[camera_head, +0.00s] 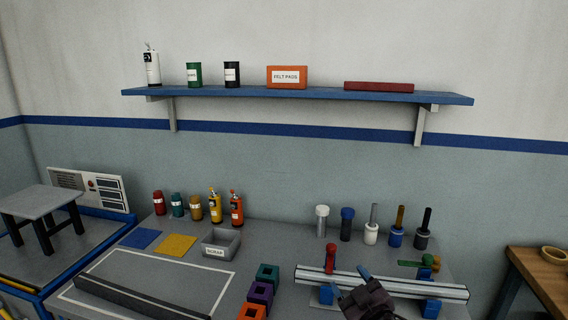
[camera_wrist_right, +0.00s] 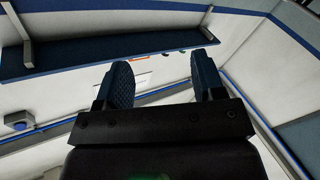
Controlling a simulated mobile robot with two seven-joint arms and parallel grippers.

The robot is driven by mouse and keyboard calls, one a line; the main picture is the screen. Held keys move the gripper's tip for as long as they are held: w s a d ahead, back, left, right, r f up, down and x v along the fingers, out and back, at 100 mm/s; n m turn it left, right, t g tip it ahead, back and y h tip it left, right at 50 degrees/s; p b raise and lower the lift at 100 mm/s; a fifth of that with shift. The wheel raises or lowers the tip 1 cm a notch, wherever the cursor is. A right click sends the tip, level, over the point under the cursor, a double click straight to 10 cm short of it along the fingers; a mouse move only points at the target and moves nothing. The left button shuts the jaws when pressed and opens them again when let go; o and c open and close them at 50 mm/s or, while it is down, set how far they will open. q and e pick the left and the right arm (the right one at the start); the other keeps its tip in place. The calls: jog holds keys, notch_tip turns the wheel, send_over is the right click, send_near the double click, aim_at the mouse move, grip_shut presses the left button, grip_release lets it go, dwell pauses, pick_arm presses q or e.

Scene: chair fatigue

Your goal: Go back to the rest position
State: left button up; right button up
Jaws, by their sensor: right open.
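My right gripper (camera_head: 352,284) shows at the bottom of the head view, right of centre, in front of the clamp rail (camera_head: 390,286). Its blue fingertips point up and away. In the right wrist view the two blue finger pads (camera_wrist_right: 163,86) stand apart with nothing between them, so the gripper is open and empty. Beyond the fingers that view shows the wall and the underside of the shelf (camera_wrist_right: 120,57). Whether the gripper touches the rail cannot be told. My left gripper is not in view.
The grey workbench (camera_head: 225,290) holds a scrap bin (camera_head: 221,243), coloured blocks (camera_head: 260,292), bottles and cans (camera_head: 197,207), and several upright tools (camera_head: 371,226). A blue shelf (camera_head: 300,95) runs above. A small stool (camera_head: 40,205) stands left, and a wooden table (camera_head: 545,275) right.

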jog(key=s+d+f+m+g+h, duration=0.2)
jog(key=s+d+f, duration=0.2)
jog(key=s+f, duration=0.3)
jog(key=s+d+f+m+g+h, duration=0.1)
jog(key=s+d+f+m+g, duration=0.1)
jog(key=s+f, duration=0.5)
jog(key=s+d+f+m+g+h, duration=0.2)
jog(key=s+d+f, duration=0.5)
jog(key=s, duration=0.6)
jog(key=shift+s+f+m+h, duration=0.3)
jog(key=shift+f+m, duration=0.15)
jog(key=shift+m, duration=0.35)
